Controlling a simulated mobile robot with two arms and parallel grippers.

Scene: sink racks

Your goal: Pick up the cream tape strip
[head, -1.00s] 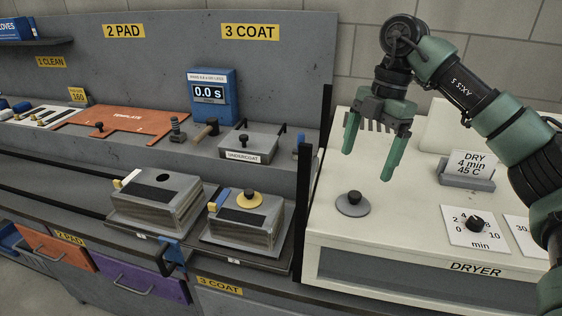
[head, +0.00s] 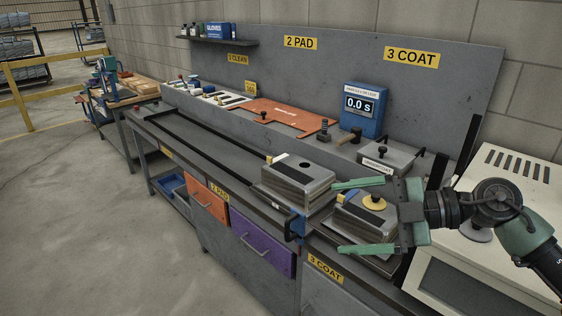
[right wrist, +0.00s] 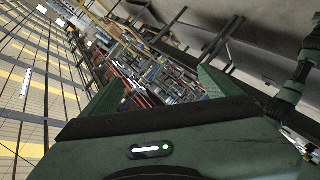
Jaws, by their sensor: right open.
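A small pale yellow-cream tab (head: 269,159) shows at the back left edge of the left sanded block (head: 293,184). It is too small for me to be sure that it is the cream tape strip. My right gripper (head: 340,216) is open and empty, its fingers pointing left. In the head view it overlaps the right block (head: 362,228), which has a yellow disc with a black knob (head: 374,200) on top. The wrist view (right wrist: 160,88) shows both fingers apart with nothing between them. My left gripper is not in view.
An orange template (head: 285,115), a blue timer (head: 362,108) and the undercoat box (head: 386,158) stand behind the blocks. The white dryer (head: 480,255) is at the right. A blue clamp (head: 295,226) sits at the bench's front edge. The bench's left stretch is largely clear.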

